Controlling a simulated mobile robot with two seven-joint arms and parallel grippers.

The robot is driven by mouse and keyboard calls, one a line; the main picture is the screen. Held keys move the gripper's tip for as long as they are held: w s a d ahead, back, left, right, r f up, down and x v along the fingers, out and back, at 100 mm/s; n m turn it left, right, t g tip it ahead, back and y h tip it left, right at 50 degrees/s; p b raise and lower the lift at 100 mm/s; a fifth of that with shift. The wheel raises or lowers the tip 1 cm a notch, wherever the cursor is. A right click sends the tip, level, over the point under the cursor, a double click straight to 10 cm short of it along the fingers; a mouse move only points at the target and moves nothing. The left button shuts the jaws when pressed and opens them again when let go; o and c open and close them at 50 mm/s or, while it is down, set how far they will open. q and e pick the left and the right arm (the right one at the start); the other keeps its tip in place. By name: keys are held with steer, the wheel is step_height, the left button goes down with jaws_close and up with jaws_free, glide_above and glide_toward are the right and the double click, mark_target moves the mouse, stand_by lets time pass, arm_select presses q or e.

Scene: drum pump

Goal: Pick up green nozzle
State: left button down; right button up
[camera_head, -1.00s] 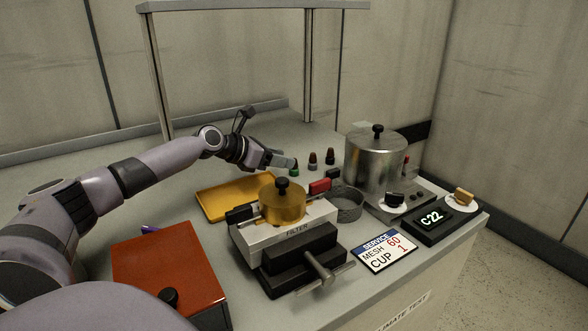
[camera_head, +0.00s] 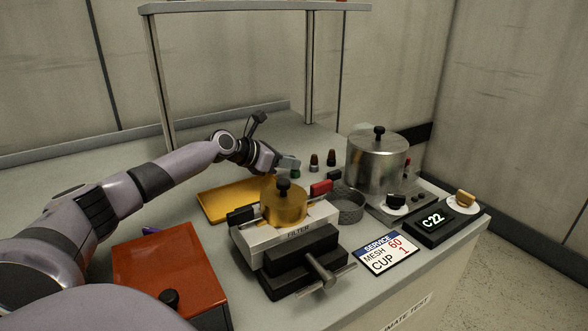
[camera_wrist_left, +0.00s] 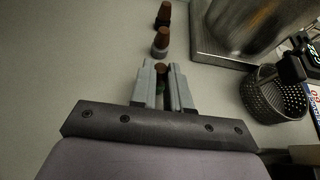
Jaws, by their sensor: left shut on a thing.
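The green nozzle (camera_head: 296,172) stands on the table at the left end of a short row of nozzles, mostly covered by my left gripper (camera_head: 289,163). In the left wrist view, the two grey fingers of the left gripper (camera_wrist_left: 163,85) are closed on the nozzle, one on each side. The brown tip and a bit of the green body of the nozzle (camera_wrist_left: 160,87) show between them. The nozzle looks upright, and I cannot tell whether it is clear of the table. My right gripper is not in view.
Two other brown-tipped nozzles (camera_head: 314,163) (camera_head: 331,158) stand just right of the gripper. A metal pot (camera_head: 376,163) and a mesh basket (camera_head: 347,205) are further right. A yellow tray (camera_head: 215,203) and the filter clamp (camera_head: 290,235) are nearer. The table behind is clear.

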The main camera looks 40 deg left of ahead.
arm_select(q)
steer(key=shift+r, duration=0.15)
step_height(320, 180, up, 20)
steer(key=p, duration=0.4)
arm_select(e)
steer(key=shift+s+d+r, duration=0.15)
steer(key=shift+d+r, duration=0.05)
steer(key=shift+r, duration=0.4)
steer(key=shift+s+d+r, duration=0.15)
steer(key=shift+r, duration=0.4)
arm_select(q)
steer(key=shift+f, duration=0.2)
